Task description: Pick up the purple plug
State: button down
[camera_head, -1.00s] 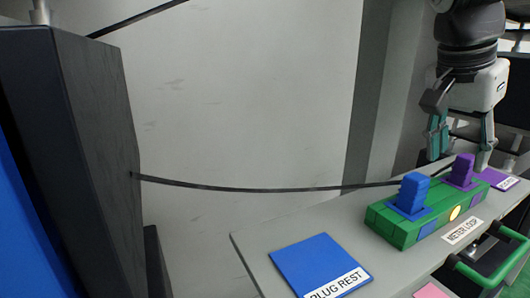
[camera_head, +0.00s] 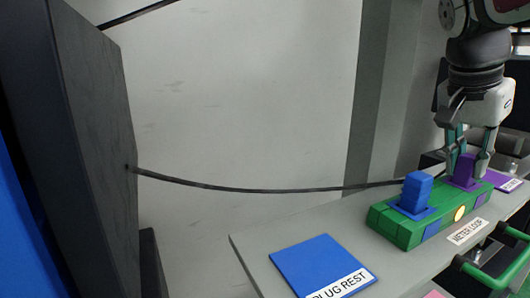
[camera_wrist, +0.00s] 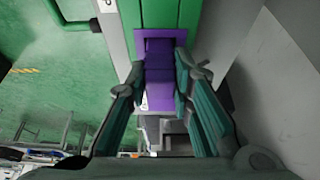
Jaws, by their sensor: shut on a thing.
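The purple plug (camera_head: 465,168) stands upright at the right end of the green block, on a purple base. My gripper (camera_head: 468,160) is down around the plug from above, with one finger on each side, and is shut on it. In the wrist view the purple plug (camera_wrist: 160,75) lies between the two fingers of my gripper (camera_wrist: 160,92). The plug still sits at its purple socket in the green block. The fingers hide part of its sides.
A blue plug (camera_head: 416,188) stands on the same green block (camera_head: 400,230), left of the purple one. A blue pad (camera_head: 315,262) labelled PLUG REST lies on the grey bench. A green handle (camera_head: 490,280) is at the front right. A dark cable (camera_head: 260,189) runs behind.

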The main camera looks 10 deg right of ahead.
aim_at(472, 155)
jog(key=shift+r+p, duration=0.35)
jog(key=shift+r, duration=0.1)
notch_tip(472, 155, up, 3)
jog(key=shift+r+p, duration=0.1)
jog(key=shift+p, duration=0.95)
jog(key=s+d+p, duration=0.2)
jog(key=s+d, duration=0.1)
jog(key=s, duration=0.5)
jog(key=s+d+p, duration=0.1)
jog(key=s+d, duration=0.2)
jog(key=s, duration=0.6)
jog(key=shift+f+p, duration=0.35)
jog(key=shift+d, duration=0.15)
